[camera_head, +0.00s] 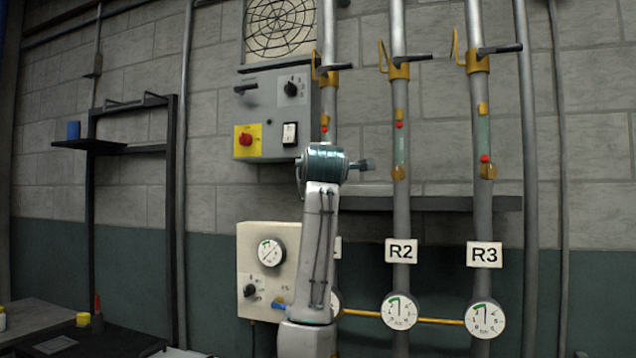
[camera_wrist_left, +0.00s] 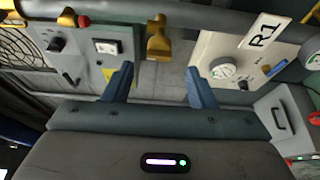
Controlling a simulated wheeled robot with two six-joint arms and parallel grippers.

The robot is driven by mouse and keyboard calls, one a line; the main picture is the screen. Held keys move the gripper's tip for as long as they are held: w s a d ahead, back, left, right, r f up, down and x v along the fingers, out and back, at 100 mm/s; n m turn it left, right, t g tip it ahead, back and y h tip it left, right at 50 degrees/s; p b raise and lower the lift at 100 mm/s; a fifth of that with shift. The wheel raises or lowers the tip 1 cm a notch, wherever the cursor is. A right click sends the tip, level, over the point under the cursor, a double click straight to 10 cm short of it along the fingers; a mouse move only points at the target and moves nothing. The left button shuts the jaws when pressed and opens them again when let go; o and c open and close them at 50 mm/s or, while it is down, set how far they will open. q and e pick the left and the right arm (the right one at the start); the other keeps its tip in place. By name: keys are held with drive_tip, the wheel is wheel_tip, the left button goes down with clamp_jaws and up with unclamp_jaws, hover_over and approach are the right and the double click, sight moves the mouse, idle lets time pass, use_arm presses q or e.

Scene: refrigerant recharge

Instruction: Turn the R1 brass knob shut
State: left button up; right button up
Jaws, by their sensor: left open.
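The R1 brass knob (camera_wrist_left: 158,42) shows in the left wrist view, on the pipe marked by the R1 label (camera_wrist_left: 262,36). In the head view my left arm covers this knob and most of the R1 label. My left gripper (camera_wrist_left: 159,68) is open and empty. In the wrist view its two blue fingers stand to either side of the knob's line, with the knob a little above the fingertips; I see no contact. How far the knob is in depth is hard to tell. My right gripper is not in view.
The R2 pipe (camera_head: 401,220) and R3 pipe (camera_head: 483,215) stand to the right, with brass knobs and gauges. A grey switch box (camera_head: 270,110) with a red knob is at upper left. A cream gauge box (camera_head: 262,232) is below. A dark shelf (camera_head: 455,203) runs behind the pipes.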

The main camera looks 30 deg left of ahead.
use_arm(q)
drive_tip(key=shift+v, duration=1)
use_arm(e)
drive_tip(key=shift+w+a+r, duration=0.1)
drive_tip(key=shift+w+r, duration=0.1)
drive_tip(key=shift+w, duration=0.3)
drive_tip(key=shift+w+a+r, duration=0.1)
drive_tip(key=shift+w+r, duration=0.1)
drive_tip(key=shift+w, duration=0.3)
use_arm(q)
drive_tip(key=shift+f, duration=0.1)
